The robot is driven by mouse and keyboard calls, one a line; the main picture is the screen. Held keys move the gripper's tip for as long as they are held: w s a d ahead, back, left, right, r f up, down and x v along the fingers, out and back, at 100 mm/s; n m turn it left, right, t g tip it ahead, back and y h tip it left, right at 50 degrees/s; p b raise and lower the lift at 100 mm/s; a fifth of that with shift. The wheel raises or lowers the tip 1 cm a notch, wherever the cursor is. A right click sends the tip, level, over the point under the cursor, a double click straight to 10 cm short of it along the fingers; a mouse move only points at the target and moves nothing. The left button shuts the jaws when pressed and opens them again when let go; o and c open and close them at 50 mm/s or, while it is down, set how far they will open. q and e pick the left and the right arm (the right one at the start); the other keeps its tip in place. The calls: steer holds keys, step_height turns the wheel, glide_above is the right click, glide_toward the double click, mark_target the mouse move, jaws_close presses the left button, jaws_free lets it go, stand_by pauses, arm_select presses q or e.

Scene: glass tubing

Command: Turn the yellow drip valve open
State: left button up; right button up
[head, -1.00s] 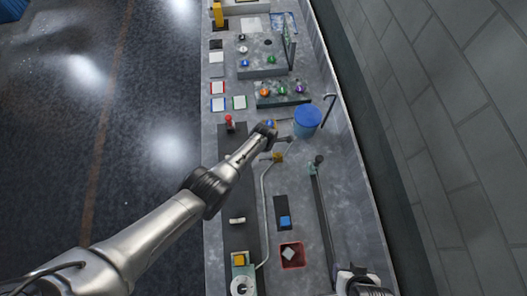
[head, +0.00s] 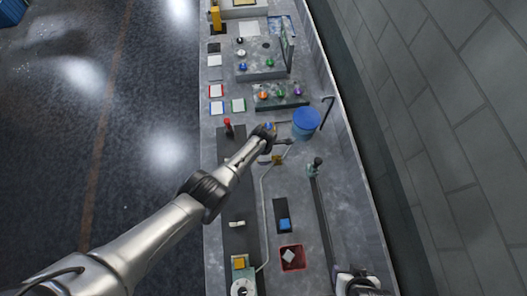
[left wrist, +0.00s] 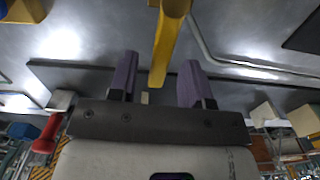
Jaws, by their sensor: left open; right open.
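The yellow drip valve (head: 277,159) sits on the thin pipe on the bench, just below and right of my left arm's wrist in the head view. In the left wrist view its yellow handle (left wrist: 168,45) reaches down from the top edge into the gap between the purple fingers. My left gripper (left wrist: 157,82) is open around the handle's end, with a visible gap on each side. In the head view the left wrist hides its fingers. My right gripper (head: 355,282) is at the bottom edge of the head view, partly cut off, apart from the valve.
A blue drum (head: 306,121) stands close to the right of the valve. A red lever (head: 228,127) stands to its left. A blue block (head: 284,224) and a red bin (head: 291,258) lie nearer. Panels with coloured knobs (head: 282,94) are farther back.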

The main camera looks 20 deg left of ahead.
arm_select(q)
step_height(320, 180, up, 6)
steer(key=p, duration=0.3)
steer(key=shift+f+p, duration=0.1)
steer(key=shift+p, duration=0.2)
step_height(320, 180, up, 8)
steer(key=p, duration=0.1)
steer(key=shift+f, duration=0.1)
